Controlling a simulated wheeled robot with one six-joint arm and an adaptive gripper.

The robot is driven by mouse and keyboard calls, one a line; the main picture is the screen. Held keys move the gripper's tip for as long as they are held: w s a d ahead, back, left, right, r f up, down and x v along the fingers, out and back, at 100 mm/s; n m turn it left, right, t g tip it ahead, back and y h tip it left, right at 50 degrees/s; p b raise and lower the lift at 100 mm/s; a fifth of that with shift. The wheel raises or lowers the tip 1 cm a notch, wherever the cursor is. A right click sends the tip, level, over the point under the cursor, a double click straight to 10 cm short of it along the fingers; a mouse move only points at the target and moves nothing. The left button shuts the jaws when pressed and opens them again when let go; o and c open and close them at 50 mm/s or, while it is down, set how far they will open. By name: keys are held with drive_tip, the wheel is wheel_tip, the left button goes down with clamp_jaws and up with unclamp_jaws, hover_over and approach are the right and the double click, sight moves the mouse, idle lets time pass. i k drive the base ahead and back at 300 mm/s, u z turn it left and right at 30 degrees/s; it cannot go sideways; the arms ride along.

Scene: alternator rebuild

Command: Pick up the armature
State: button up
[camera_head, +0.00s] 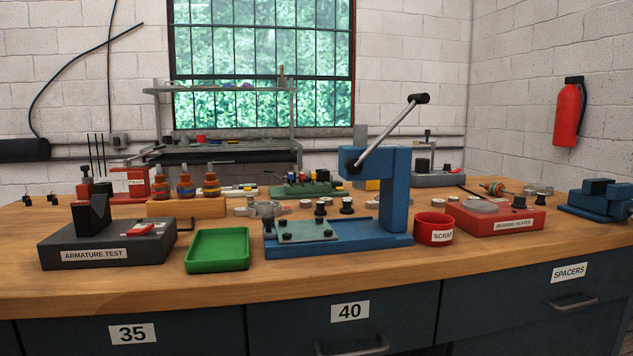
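Several parts look like armatures, with orange-brown bodies and coloured bands. Three stand upright in a row on a wooden block (182,209) at the left: a left one (157,184), a middle one (185,186) and a right one (211,186). Another armature-like part (494,188) lies on its side at the back right, behind the bearing heater. I cannot tell which one the task names. My gripper is not in view.
In front stand the armature test box (60,250), an empty green tray (218,250), a blue lever press (395,205), a red scrap bin (433,225) and the red bearing heater (530,220). A blue vise (597,200) is at the right. The bench's front strip (330,272) is clear.

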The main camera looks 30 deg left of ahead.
sight(212, 187)
drive_tip(key=z, duration=0.4)
drive_tip(key=i, duration=1.15)
drive_tip(key=u, duration=2.8)
